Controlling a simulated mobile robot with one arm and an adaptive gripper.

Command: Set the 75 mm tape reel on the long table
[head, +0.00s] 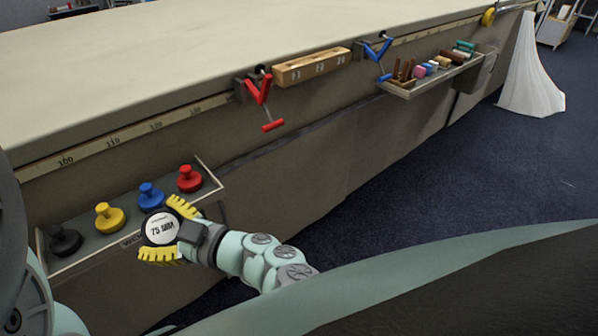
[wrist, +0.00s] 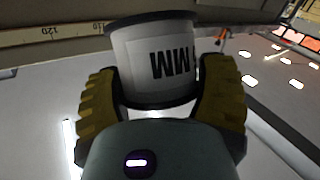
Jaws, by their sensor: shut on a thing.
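The 75 mm tape reel (head: 162,228) is a short white cylinder with dark rims and a "75 MM" label. My gripper (head: 169,229) is shut on it, with a yellow finger on each side. The reel also shows between the fingers in the wrist view (wrist: 152,62). In the head view it is in front of the side shelf, below the tabletop's level. The long table (head: 190,60) has a pale cloth top, bare over the large part in view. Its near edge carries a measuring tape strip.
A side shelf (head: 215,178) holds black, yellow, blue and red knobbed weights (head: 190,180). Red (head: 258,92) and blue (head: 378,52) clamps and a wooden block (head: 312,67) sit along the table edge. A tray (head: 435,82) of spools hangs further right. Dark carpet lies right.

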